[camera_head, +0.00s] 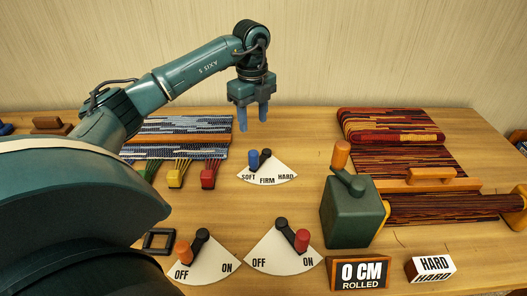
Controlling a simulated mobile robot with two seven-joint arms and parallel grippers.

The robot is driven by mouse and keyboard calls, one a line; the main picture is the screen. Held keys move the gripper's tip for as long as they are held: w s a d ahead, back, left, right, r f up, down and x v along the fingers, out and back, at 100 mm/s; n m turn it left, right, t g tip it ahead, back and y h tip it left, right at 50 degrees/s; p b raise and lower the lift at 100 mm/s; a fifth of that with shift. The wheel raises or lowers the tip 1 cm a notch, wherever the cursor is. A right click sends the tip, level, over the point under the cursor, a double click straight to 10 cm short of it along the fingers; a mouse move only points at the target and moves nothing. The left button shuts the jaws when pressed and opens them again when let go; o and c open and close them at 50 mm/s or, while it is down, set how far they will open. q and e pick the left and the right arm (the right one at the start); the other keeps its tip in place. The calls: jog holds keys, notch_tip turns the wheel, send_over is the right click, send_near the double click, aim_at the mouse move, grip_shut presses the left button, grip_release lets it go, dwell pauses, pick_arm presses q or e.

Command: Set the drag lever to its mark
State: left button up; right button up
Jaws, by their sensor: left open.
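The drag lever (254,159) has a blue knob and a black pivot. It lies on a white fan-shaped dial (267,173) marked SOFT, FIRM and HARD, with the knob toward the SOFT side. A small white block (430,268) at the front right reads HARD. My left gripper (254,119) is open and empty, fingers pointing down, above and a little behind the lever, apart from it. My right gripper is not in view.
Two OFF/ON dials, one with an orange-knob lever (184,252) and one with a red-knob lever (301,240), stand in front. A green crank box (350,215) with an orange handle stands to the right. Woven cloth (410,160) lies behind it. Colored tassels (177,176) hang at left.

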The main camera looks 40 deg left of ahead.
aim_at(253, 153)
pick_arm(q)
jog(key=f, duration=1.2)
jog(key=shift+s+f, duration=0.25)
jog(key=shift+f, duration=0.15)
jog(key=shift+c, duration=0.6)
grip_shut()
